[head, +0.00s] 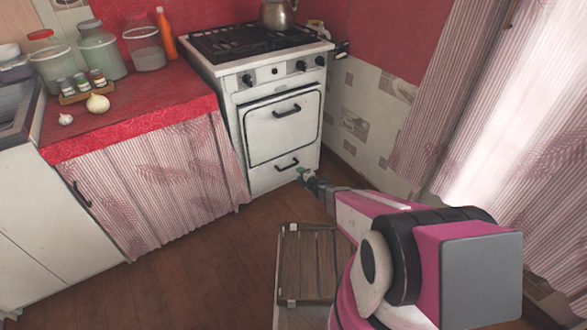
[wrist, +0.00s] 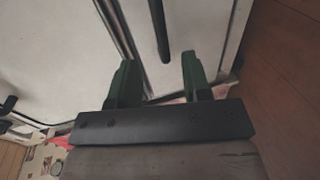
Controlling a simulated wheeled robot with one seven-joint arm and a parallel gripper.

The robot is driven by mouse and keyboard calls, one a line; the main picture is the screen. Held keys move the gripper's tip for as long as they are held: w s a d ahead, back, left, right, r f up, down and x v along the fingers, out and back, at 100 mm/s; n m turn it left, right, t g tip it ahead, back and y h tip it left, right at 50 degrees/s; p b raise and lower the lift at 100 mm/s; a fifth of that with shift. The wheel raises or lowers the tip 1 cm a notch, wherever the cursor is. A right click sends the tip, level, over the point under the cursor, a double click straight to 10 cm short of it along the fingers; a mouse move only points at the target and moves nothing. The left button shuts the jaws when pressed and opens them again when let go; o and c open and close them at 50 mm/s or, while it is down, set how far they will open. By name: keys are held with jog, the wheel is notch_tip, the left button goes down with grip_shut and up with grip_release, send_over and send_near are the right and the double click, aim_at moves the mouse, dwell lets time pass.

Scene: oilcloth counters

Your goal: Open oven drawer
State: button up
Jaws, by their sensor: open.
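The white oven (head: 280,110) stands against the wall at the end of the counter. Its upper door has a dark handle (head: 288,111). Below is the oven drawer (head: 270,178) with a smaller dark handle (head: 287,165); the drawer looks closed. My gripper (head: 304,178) is in front of the drawer's right side, near its handle. In the wrist view, my gripper (wrist: 158,75) shows two green fingers apart, with a dark handle bar (wrist: 158,32) just ahead between them. I cannot tell whether the fingers touch it.
A counter with red oilcloth (head: 130,115) and a striped curtain (head: 160,190) stands left of the oven. A kettle (head: 278,14) is on the stove. A wooden slatted crate or stool (head: 308,262) is on the floor below my arm. Curtains (head: 460,90) hang right.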

aim_at(291, 166)
jog(key=x, duration=1)
jog(key=shift+w, duration=0.15)
grip_shut()
